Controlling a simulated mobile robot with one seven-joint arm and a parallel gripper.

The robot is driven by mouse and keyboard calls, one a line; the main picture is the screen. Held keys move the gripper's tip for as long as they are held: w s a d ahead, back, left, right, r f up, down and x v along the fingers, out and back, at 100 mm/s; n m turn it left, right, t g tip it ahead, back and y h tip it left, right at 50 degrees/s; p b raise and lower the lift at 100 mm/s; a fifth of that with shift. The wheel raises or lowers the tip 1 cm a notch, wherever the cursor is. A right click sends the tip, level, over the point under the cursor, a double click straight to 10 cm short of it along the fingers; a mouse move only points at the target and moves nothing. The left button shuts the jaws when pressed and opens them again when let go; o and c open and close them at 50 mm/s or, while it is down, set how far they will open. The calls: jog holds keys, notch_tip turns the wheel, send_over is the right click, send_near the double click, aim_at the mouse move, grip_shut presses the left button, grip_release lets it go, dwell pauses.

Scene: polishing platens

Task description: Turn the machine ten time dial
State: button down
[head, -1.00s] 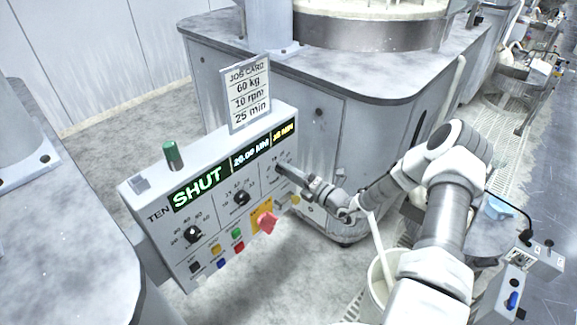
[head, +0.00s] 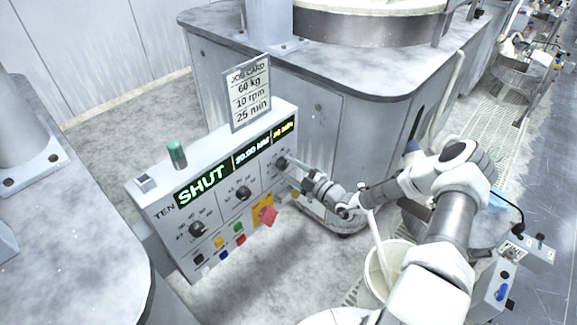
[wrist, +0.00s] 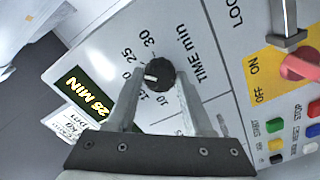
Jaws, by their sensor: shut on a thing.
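The machine ten panel (head: 165,215) has a green SHUT display and an amber minute display (head: 284,131). That display reads 25 MIN in the wrist view (wrist: 88,97). The time dial (wrist: 160,74) is a round black knob under "TIME min"; its white mark points left, toward the 20 and 25 numerals. It also shows at the panel's right side in the head view (head: 281,163). My gripper (wrist: 161,82) is shut on the dial, one finger on each side. In the head view my gripper (head: 290,166) reaches it from the right.
A job card (head: 248,94) above the panel reads 60 kg, 10 rpm, 25 min. Two other black dials (head: 243,193) (head: 198,229), coloured buttons and a red switch (head: 268,215) are on the panel. A white bucket (head: 375,275) stands below my arm.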

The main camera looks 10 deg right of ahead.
jog(key=shift+m, duration=1.1)
jog(key=shift+c, duration=1.5)
grip_release()
jog(key=v, duration=1.7)
jog(key=shift+s+d+p, duration=0.15)
jog(key=shift+s+p, duration=0.05)
jog(key=shift+p, duration=0.2)
